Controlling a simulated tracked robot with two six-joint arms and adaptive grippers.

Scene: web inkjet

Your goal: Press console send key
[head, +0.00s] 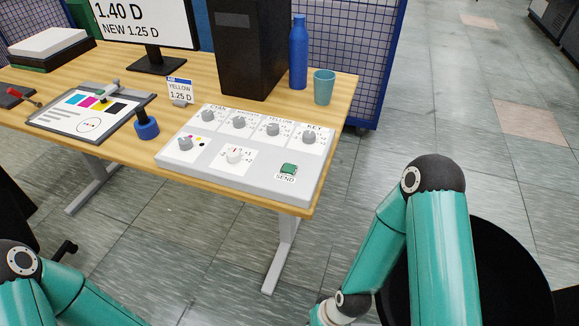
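The light grey console (225,180) lies on the wooden table near its front right corner. Its green send key (289,168) sits at the console's right front, above the printed word SEND. The console also carries several grey knobs, and a white knob (234,155) with a red mark near its front. Nothing covers the send key. My teal arms reach in at the lower left and lower right, both short of the table in the picture. Neither gripper shows; both are out of frame.
A monitor (150,22), a black computer tower (248,45), a blue bottle (298,52) and a teal cup (324,87) stand behind the console.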

